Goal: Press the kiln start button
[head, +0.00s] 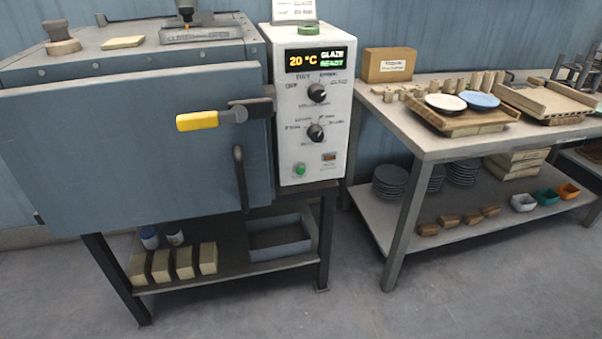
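The kiln (120,150) stands at the left, a blue-grey box on a dark metal stand. Its front door looks shut, with a yellow-gripped handle (198,120) at its right side. A white control panel (287,100) is fixed to the kiln's right. Its display (316,58) reads 20 °C, GLAZE, READY. Two black dials (316,92) sit below the display. My gripper is not in view.
A dark vertical handle (239,178) sticks out near the panel's left edge. The stand's lower shelf holds tan blocks (184,262) and a grey tray (279,238). A worktable (418,139) with plates and pottery stands right. The floor (350,305) in front is clear.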

